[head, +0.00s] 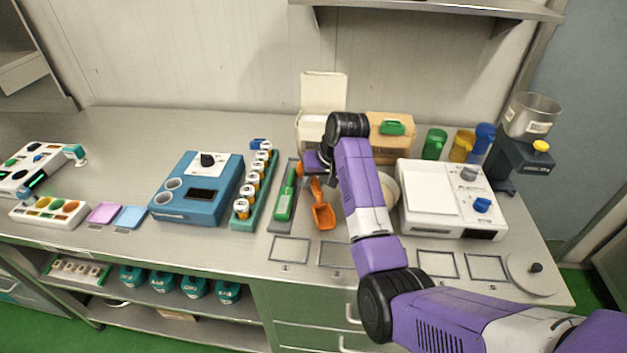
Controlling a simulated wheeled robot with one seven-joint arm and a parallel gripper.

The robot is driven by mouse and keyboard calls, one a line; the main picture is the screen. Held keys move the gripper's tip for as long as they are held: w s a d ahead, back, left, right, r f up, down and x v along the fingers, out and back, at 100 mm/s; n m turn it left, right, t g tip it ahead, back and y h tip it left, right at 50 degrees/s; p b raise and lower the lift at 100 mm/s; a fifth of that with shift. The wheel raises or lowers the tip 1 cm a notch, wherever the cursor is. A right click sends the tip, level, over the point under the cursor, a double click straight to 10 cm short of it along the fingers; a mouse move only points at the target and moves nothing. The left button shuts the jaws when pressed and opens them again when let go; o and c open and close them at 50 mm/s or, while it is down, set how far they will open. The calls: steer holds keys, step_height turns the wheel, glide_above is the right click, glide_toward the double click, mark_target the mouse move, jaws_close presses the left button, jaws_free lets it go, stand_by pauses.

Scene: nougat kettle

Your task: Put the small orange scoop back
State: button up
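The small orange scoop (323,214) lies on the steel counter, its bowl toward the front and its handle pointing to the back. A green scoop (285,204) lies to its left on a dark narrow holder (276,223). An orange piece (299,169) shows at the back end of that holder; I cannot tell what it belongs to. My gripper (322,172) points down near the back end of the orange scoop's handle. Its fingers are small and partly hidden by my arm, so I cannot tell whether they are open or touch the handle.
A green rack (252,215) of several jars and a blue device (195,190) stand to the left. A white open box (322,92) and a tan box (392,148) stand behind. A round bowl (391,190) is partly hidden by my arm. A white scale (450,200) stands right.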

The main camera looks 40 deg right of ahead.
steer(key=shift+o, duration=0.6)
steer(key=shift+s+r, duration=0.15)
steer(key=shift+r, duration=0.4)
steer(key=v, duration=1.1)
steer(key=shift+r+b, duration=0.15)
steer(key=shift+b, duration=0.25)
